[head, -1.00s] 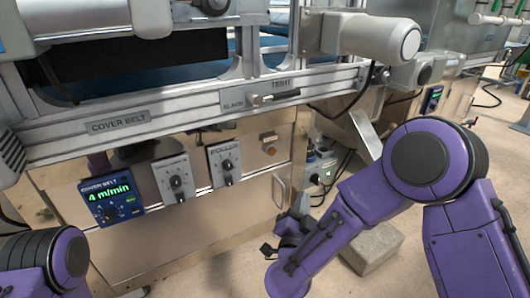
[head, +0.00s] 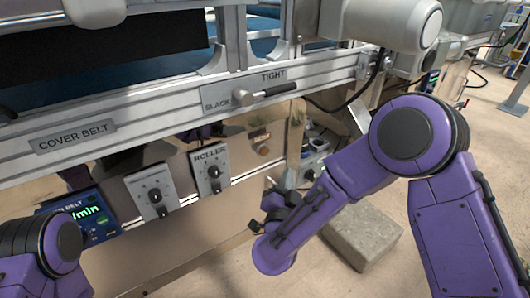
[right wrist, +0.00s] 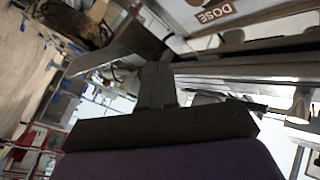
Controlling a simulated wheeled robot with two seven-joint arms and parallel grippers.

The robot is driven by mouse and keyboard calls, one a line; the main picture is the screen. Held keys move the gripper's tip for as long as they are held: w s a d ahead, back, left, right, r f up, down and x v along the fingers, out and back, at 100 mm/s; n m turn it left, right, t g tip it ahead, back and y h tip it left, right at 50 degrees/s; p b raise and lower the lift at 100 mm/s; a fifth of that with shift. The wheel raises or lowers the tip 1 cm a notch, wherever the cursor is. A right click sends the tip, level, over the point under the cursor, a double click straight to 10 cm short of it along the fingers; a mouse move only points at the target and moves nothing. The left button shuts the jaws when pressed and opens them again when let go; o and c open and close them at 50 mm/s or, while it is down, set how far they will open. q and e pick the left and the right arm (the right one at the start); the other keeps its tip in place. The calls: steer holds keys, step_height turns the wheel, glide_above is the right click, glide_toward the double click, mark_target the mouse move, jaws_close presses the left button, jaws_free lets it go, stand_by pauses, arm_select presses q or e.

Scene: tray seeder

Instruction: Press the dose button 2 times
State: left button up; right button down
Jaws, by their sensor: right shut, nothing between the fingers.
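The dose button (head: 263,151) is a small round brown knob under a small plate on the metal cabinet front, right of the roller dial. My left gripper is out of view; only part of that arm shows at lower left.
A roller dial (head: 213,170), another dial (head: 154,194) and a blue cover belt display (head: 85,215) sit left of the button. A slack/tight lever (head: 268,94) juts out above it. A grey block (head: 362,236) lies on the floor behind my right forearm.

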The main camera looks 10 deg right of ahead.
mark_target(264, 151)
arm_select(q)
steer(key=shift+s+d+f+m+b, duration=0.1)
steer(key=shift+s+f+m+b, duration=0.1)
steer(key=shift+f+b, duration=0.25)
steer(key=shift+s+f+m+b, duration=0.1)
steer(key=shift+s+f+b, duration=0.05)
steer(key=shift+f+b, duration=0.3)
arm_select(e)
steer(key=w+a, duration=0.2)
steer(key=w, duration=0.5)
steer(key=shift+w+a, duration=0.2)
steer(key=shift+a, duration=0.1)
stand_by(0.8)
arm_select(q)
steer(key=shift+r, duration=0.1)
arm_select(e)
steer(key=shift+w+a, duration=0.15)
steer(key=shift+w, duration=0.25)
